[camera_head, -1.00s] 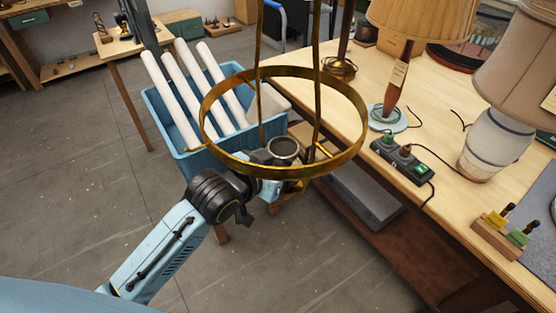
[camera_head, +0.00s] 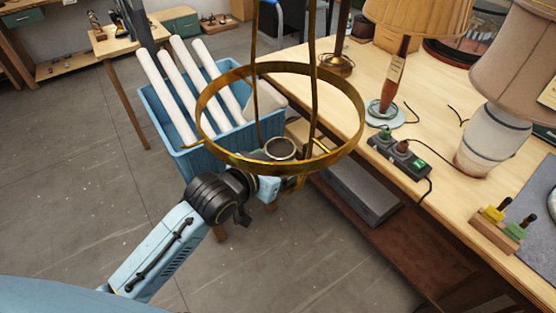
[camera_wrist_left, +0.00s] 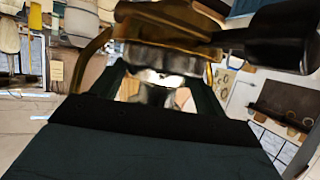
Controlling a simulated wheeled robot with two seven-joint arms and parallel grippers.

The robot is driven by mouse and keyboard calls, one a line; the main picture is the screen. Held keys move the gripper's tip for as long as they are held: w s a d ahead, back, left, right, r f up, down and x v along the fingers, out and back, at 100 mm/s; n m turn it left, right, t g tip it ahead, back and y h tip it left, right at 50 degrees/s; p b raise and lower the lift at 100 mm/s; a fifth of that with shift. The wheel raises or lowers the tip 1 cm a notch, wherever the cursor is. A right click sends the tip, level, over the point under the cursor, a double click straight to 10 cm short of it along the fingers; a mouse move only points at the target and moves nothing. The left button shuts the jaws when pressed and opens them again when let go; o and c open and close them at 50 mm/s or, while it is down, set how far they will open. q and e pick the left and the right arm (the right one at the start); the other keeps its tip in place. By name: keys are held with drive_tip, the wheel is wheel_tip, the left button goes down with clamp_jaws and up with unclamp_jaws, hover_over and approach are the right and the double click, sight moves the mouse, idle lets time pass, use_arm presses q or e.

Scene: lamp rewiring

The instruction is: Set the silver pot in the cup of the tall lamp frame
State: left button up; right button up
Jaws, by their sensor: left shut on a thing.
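The tall lamp frame is brass, with a wide ring (camera_head: 351,143) and upright rods, in the middle of the head view. The silver pot (camera_head: 280,148) shows its round dark mouth through the ring; it looks upright, and its lower body is hidden behind the ring's near band. My left gripper (camera_head: 283,183) is shut on the pot, just below that band. In the left wrist view the pale metal of the pot (camera_wrist_left: 158,78) shows between the dark fingers, with brass close above it. The cup is hidden, so I cannot tell whether the pot touches it. My right gripper is out of view.
A blue crate (camera_head: 205,160) with white tubes stands behind my left arm. The wooden bench (camera_head: 450,190) at right carries lamps, a power strip (camera_head: 400,155) and a small block with coloured-tagged tools (camera_head: 500,230). A grey box (camera_head: 360,193) lies on the shelf below.

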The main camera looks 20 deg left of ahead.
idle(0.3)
use_arm(q)
drive_tip(key=o, duration=1.3)
drive_tip(key=shift+c, duration=0.2)
drive_tip(key=shift+f, duration=0.1)
drive_tip(key=shift+s, duration=0.1)
